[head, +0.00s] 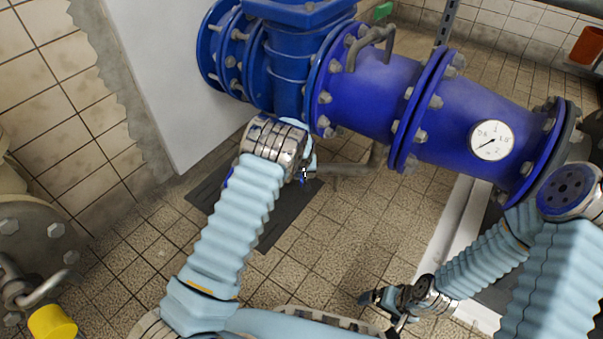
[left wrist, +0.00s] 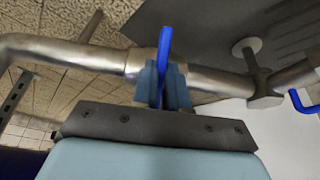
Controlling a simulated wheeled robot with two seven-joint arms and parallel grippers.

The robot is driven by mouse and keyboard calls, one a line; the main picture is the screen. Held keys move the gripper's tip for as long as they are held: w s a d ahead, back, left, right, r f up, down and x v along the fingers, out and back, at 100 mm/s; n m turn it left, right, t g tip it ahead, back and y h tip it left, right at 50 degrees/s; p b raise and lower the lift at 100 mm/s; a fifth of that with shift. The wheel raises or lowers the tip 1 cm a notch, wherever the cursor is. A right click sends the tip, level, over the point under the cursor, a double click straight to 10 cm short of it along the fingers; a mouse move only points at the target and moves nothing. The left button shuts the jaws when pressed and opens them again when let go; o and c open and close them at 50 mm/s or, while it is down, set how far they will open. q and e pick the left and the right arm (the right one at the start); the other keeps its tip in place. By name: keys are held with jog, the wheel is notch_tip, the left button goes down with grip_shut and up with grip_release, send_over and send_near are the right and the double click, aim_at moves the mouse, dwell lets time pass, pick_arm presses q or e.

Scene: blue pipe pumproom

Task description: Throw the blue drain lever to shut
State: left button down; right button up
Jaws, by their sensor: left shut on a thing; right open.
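The blue lever (left wrist: 165,45) stands up between the two fingers of my left gripper (left wrist: 163,88) in the left wrist view. The gripper is shut on it, in front of a metal drain pipe (left wrist: 75,54). In the head view my left gripper (head: 303,174) is at this pipe (head: 345,169), below the big blue pipe, and my own wrist largely hides the lever. My right gripper (head: 378,299) is open and empty, low over the floor at the lower right, away from the lever.
A second blue handle (left wrist: 303,103) shows at the right edge of the left wrist view. A large blue pipe (head: 375,92) with bolted flanges and a gauge (head: 491,140) runs above my left gripper. The tiled floor (head: 345,235) between my arms is clear.

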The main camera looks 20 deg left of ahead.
dwell(0.5)
pick_arm(q)
jog(key=c, duration=1.2)
grip_release()
jog(key=shift+o, duration=0.2)
jog(key=p+v, duration=0.2)
jog(key=v, duration=1.1)
jog(key=shift+s+r, duration=0.15)
jog(key=shift+r, duration=0.2)
jog(key=shift+d, duration=0.15)
